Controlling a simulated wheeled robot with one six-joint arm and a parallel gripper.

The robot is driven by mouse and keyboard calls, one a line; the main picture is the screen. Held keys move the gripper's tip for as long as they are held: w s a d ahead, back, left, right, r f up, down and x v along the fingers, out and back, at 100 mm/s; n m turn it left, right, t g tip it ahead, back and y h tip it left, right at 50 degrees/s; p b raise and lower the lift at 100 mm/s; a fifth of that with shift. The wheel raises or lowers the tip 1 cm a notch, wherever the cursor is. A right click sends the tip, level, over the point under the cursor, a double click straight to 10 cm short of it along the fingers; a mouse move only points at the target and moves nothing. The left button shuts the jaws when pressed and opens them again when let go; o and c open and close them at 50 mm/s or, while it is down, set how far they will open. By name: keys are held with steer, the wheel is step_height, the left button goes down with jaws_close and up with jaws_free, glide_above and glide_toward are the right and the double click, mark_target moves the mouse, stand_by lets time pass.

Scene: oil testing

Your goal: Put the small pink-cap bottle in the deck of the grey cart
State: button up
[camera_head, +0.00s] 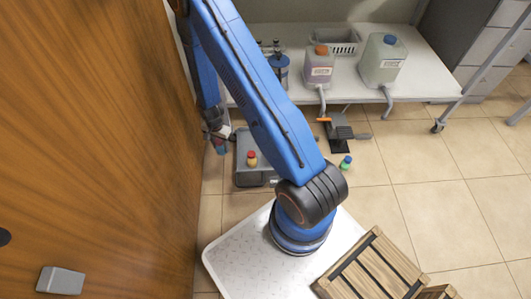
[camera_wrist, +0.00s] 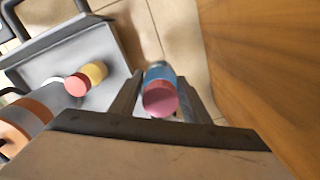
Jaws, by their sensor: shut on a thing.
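The small pink-cap bottle (camera_wrist: 160,98) has a blue body and sits between the two fingers of my gripper (camera_wrist: 160,100) in the wrist view. My gripper (camera_head: 217,134) is shut on it. In the head view the bottle (camera_head: 220,147) hangs just left of the grey cart (camera_head: 258,180), near the wooden panel. The cart (camera_wrist: 62,52) fills the left of the wrist view, with its deck beside the bottle.
A yellow bottle with a red cap (camera_head: 251,159) stands on the cart deck. A green bottle with a blue cap (camera_head: 346,162) is on the floor to the right. The wooden panel (camera_head: 100,130) rises close on the left. A white bench (camera_head: 425,75) with jugs stands behind.

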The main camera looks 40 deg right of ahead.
steer(key=s+f+m, duration=0.4)
steer(key=s+m, duration=0.1)
steer(key=m, duration=0.1)
glide_above(252, 145)
steer(key=shift+d, duration=0.15)
steer(key=shift+f, duration=1.75)
steer(key=shift+f, duration=0.1)
steer(key=o, duration=1.2)
step_height(252, 145, up, 12)
